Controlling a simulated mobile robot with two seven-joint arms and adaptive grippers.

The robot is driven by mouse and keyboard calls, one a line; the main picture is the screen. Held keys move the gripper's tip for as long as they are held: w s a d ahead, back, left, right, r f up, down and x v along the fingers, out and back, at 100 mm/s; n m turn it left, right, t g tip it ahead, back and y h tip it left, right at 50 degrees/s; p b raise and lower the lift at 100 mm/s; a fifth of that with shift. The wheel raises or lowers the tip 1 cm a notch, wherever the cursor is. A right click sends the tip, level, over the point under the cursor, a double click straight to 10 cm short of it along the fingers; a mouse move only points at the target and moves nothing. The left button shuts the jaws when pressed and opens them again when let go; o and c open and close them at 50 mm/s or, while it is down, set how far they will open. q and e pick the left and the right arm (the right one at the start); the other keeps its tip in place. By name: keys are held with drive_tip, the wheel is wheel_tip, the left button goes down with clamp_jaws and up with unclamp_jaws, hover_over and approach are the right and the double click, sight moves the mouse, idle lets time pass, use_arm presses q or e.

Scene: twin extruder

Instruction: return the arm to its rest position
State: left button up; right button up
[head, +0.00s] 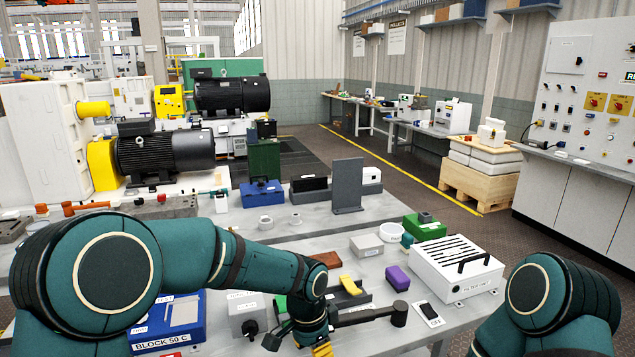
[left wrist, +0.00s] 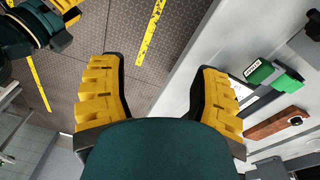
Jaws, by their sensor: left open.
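My left arm (head: 250,262) reaches in from the left over the near workbench (head: 405,337). My left gripper (head: 322,345) points down at the bottom edge of the head view, near the bench's front. In the left wrist view its two yellow fingers (left wrist: 158,95) stand wide apart. Nothing is between them; the floor shows beyond. My right arm (head: 548,305) shows at lower right in the head view, its gripper out of frame. A teal part with yellow pads, apparently my right gripper (left wrist: 62,14), shows at the top left of the left wrist view, cut off.
Close to my left gripper are a hammer (head: 385,316), a blue box (head: 180,320), a grey box (head: 247,312) and a purple block (head: 397,278). A white slotted box (head: 455,268) stands right. The bench edge borders open floor (left wrist: 160,50) in the left wrist view.

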use_arm(q)
wheel_tip(320, 180, down, 8)
drive_tip(key=a+n+h, duration=0.1)
drive_tip(key=a+n, duration=0.1)
drive_tip(key=n, duration=0.1)
drive_tip(key=s+a+f+n+t+h, duration=0.1)
drive_tip(key=s+a+f+n, duration=0.2)
drive_tip(key=s+f+n, duration=0.2)
drive_tip(key=s+a+f+n+t, duration=0.1)
drive_tip(key=s+a+f+n, duration=0.3)
drive_tip(key=s+f, duration=0.4)
drive_tip(key=shift+s+a+f+n+h, duration=0.25)
drive_tip(key=shift+s+n+h, duration=0.15)
drive_tip(key=shift+s+n, duration=0.55)
